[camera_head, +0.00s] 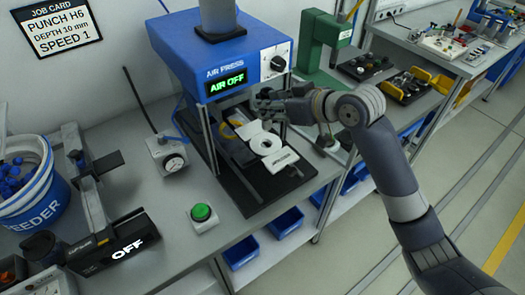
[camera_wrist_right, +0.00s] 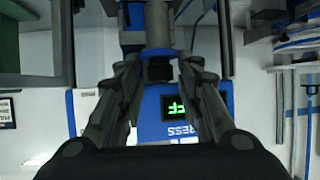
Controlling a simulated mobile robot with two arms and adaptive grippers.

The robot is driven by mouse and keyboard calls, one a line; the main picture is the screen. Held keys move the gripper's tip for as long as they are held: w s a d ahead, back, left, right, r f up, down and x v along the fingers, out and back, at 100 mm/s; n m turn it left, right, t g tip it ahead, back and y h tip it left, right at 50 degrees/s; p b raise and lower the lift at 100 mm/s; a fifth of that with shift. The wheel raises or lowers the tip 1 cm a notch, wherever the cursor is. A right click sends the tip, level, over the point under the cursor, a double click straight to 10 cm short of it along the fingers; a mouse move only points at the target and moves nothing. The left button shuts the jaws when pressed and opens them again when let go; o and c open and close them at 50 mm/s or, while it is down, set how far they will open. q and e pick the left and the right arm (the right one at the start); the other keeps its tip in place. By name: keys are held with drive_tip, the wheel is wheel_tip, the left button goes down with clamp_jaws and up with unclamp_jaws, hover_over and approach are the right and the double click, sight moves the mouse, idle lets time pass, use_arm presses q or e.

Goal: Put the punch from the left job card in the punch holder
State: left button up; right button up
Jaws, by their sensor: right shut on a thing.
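The job card (camera_head: 58,25) at the upper left reads PUNCH H6, DEPTH 10 mm, SPEED 1. My right gripper (camera_head: 268,103) is in front of the blue air press (camera_head: 237,52), below its green AIR OFF display. In the right wrist view the same gripper (camera_wrist_right: 160,68) has its fingers on both sides of a dark-ended piece, taken as the punch (camera_wrist_right: 158,71). A silver cylinder (camera_wrist_right: 157,22) lines up with it; whether they touch or are joined I cannot tell. The punch holder cannot be made out in the head view. My left gripper is not in view.
A white ring-shaped part (camera_head: 279,160) lies on the press bed. A green button (camera_head: 201,212) and a dial box (camera_head: 168,154) stand on the bench. A blue feeder bucket (camera_head: 27,185) and an OFF display unit (camera_head: 125,246) are at the left. A green machine (camera_head: 321,42) stands behind my right arm.

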sight(270, 125)
drive_tip(key=shift+w+f, duration=0.25)
drive_tip(key=shift+f, duration=0.1)
drive_tip(key=f, duration=0.3)
drive_tip(key=f+p, duration=0.1)
drive_tip(key=f, duration=0.2)
drive_tip(key=shift+w+a+f, duration=0.1)
drive_tip(key=shift+a+f, duration=0.1)
use_arm(q)
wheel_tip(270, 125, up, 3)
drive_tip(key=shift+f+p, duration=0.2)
drive_tip(key=shift+p, duration=0.45)
use_arm(e)
wheel_tip(270, 125, down, 4)
drive_tip(key=shift+f, duration=0.1)
drive_tip(key=shift+f, duration=0.2)
drive_tip(key=o, duration=1.2)
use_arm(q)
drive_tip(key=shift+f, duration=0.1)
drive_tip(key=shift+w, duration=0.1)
